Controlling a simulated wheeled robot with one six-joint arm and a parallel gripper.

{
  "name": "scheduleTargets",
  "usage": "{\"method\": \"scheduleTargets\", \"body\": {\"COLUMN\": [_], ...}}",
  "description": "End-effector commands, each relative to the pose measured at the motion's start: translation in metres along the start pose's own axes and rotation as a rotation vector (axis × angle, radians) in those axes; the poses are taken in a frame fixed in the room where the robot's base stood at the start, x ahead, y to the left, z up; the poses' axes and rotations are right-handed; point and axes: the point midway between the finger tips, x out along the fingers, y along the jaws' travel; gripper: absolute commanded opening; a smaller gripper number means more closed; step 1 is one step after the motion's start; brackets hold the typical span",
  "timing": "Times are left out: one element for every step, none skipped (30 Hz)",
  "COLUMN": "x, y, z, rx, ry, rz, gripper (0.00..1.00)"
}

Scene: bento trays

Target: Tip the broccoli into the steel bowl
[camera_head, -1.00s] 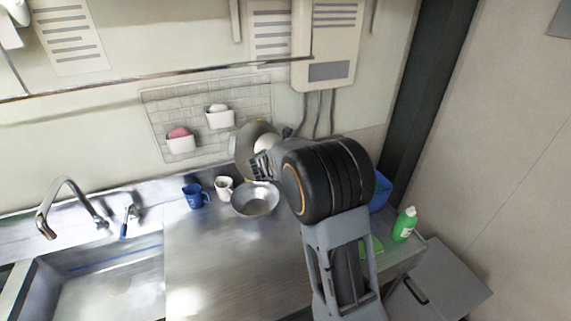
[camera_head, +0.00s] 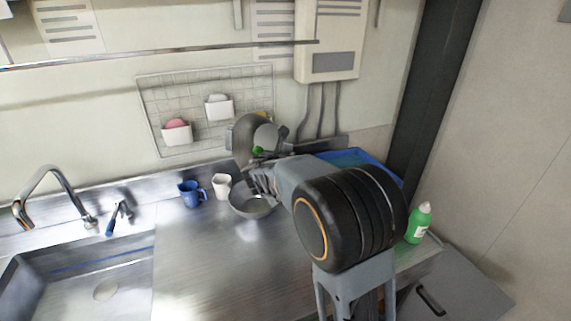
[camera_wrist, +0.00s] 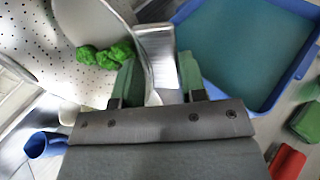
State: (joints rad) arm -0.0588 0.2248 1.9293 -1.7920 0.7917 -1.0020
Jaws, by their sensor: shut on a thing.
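In the wrist view my gripper (camera_wrist: 155,88) is shut on a shiny pale metal piece (camera_wrist: 160,62), which looks like part of a tilted light-grey vessel. Green broccoli (camera_wrist: 105,55) shows just left of the jaws, by a pale curved edge; whether it rests in the vessel or is leaving it I cannot tell. In the head view the broccoli (camera_head: 258,151) is a small green spot below the grey vessel (camera_head: 266,136). The steel bowl (camera_head: 250,206) stands on the counter below my gripper (camera_head: 262,176), which partly covers it. The bowl's inside is mostly hidden.
A blue mug (camera_head: 191,194) and a white mug (camera_head: 222,187) stand left of the bowl. A blue tray (camera_head: 352,157) lies behind my arm, and a green bottle (camera_head: 419,223) stands at right. The sink (camera_head: 75,268) is at left; the front counter is clear.

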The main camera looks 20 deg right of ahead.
Motion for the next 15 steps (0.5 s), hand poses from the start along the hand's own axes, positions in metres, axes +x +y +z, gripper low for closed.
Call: {"method": "scheduleTargets", "body": {"x": [0.000, 0.000, -0.001, -0.002, -0.002, -0.003, -0.004, -0.004, -0.005, -0.005, -0.006, -0.007, -0.007, -0.007, -0.008], "y": [0.000, 0.000, 0.000, 0.001, 0.001, 0.001, 0.001, 0.001, 0.001, 0.000, 0.000, 0.000, 0.000, 0.000, 0.000], "z": [-0.006, -0.007, -0.008, -0.008, -0.009, -0.010, -0.011, -0.011, -0.013, -0.013, -0.014, -0.015, -0.015, -0.016, -0.017], "rx": [0.002, 0.002, 0.002, 0.002, 0.002, 0.001, 0.001, 0.002, 0.002, 0.002, 0.002, 0.002, 0.002, 0.002, 0.002], "ry": [-0.015, -0.022, -0.032, -0.040, -0.048, -0.059, -0.066, -0.073, -0.083, -0.091, -0.099, -0.110, -0.118, -0.126, -0.136], "rz": [0.000, 0.001, 0.001, 0.001, 0.002, 0.001, 0.001, 0.001, 0.001, 0.001, 0.001, 0.001, 0.000, 0.001, 0.001], "gripper": [0.00, 0.00, 0.00, 0.00, 0.00, 0.00, 0.00, 0.00, 0.00, 0.00, 0.00, 0.00, 0.00, 0.00, 0.00]}}
